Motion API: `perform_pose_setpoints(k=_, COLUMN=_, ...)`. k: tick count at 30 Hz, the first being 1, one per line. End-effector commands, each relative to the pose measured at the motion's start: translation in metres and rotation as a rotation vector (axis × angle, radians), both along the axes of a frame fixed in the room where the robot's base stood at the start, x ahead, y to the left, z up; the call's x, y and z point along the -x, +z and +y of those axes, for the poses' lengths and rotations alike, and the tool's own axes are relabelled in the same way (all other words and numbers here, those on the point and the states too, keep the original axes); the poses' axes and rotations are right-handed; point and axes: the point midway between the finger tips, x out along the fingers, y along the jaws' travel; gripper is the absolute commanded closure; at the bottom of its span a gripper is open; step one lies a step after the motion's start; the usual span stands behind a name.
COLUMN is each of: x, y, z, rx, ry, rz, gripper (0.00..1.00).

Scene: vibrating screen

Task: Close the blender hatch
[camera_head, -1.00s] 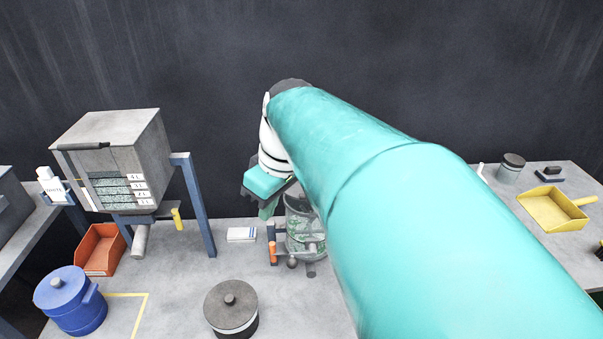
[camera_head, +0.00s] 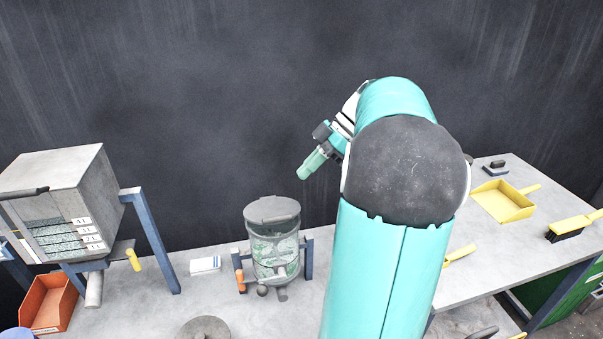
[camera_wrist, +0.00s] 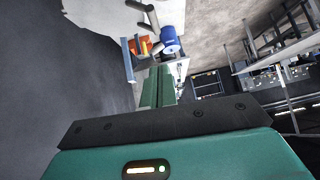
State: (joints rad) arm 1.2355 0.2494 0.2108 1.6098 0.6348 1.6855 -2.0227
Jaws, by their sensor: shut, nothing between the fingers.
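The blender (camera_head: 274,255) is a grey, see-through drum with greenish contents, held in a blue frame on the bench. Its grey round hatch (camera_head: 272,209) lies across the top of the drum and looks down on the rim; a small gap cannot be ruled out from here. My gripper (camera_head: 304,173) is above and to the right of the hatch, apart from it, pointing down-left. Its green fingers also show in the wrist view (camera_wrist: 158,88), together and empty. The blender cannot be made out in the wrist view.
A grey sieve box (camera_head: 62,200) on blue legs stands at left, with an orange bin (camera_head: 48,303) below. A white card (camera_head: 205,264) lies beside the blender. A yellow dustpan (camera_head: 503,201) and brush (camera_head: 575,226) lie at right.

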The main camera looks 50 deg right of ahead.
Motion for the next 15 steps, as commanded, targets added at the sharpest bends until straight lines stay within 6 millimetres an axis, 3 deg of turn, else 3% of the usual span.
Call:
perform_pose_setpoints(k=11, x=-0.029, y=-0.053, z=0.048, rx=-0.002, ry=0.004, rz=0.003, gripper=1.0)
perform_pose_setpoints(k=15, x=-0.029, y=-0.076, z=0.05, rx=-0.002, ry=0.0, rz=0.003, gripper=1.0)
